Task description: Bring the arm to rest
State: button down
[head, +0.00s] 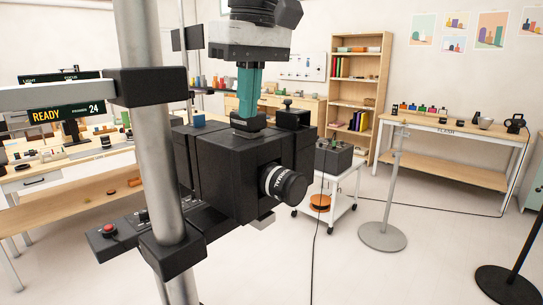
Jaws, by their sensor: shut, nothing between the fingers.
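My gripper (249,112) hangs straight down at the upper middle of the head view, with a grey body and teal fingers. The fingers are shut together with nothing between them. Their tips are just over the top of a boxy black camera (225,165), at a small dark fitting (248,124). I cannot tell whether the tips touch it. The camera's lens (284,185) faces front right. The camera sits on a black plate with a red button (109,229).
A grey metal pole (150,130) with black clamps stands close in front, beside the camera. A "READY 24" display (65,112) is at left. A white cart (330,200), a bookshelf (359,90) and a side table (450,135) stand behind. Stands (385,236) occupy the right floor.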

jog(key=s+d+f+m, duration=0.3)
jog(key=s+d+f, duration=0.3)
jog(key=d+f, duration=0.2)
jog(key=s+d+f+m, duration=0.3)
jog(key=s+d+f, duration=0.3)
jog(key=d, duration=0.6)
jog(key=s+d+f+m+h, duration=0.1)
jog(key=s+d+f, duration=0.4)
jog(key=d+f, duration=0.5)
jog(key=shift+s+f+m, duration=0.15)
jog(key=shift+s+m, duration=0.25)
jog(key=shift+m, duration=0.5)
